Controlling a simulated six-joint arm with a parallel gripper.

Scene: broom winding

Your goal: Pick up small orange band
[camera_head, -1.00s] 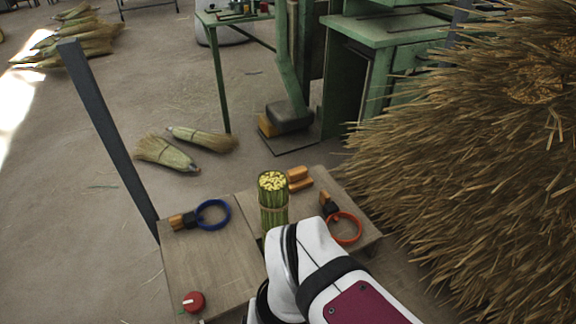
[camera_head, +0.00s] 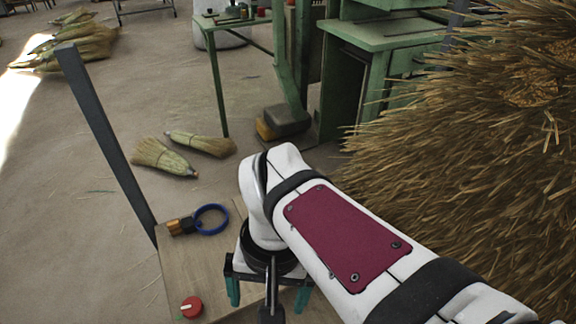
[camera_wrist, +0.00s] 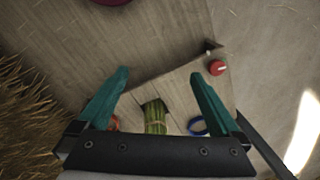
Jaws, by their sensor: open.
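The small orange band shows only as a bit of orange (camera_wrist: 114,124) beside the left finger in the wrist view. My arm hides it in the head view. My gripper (camera_wrist: 160,75) is open and empty; its two teal fingers are spread wide. In the head view my gripper (camera_head: 268,292) points down over the front of the wooden table (camera_head: 190,262). The band lies off toward the wrist mount side in the wrist view, not between the fingertips.
A red knob (camera_head: 191,307) sits at the front left corner. A green stalk bundle (camera_wrist: 155,118) stands on the table. A big straw pile (camera_head: 470,150) fills the right.

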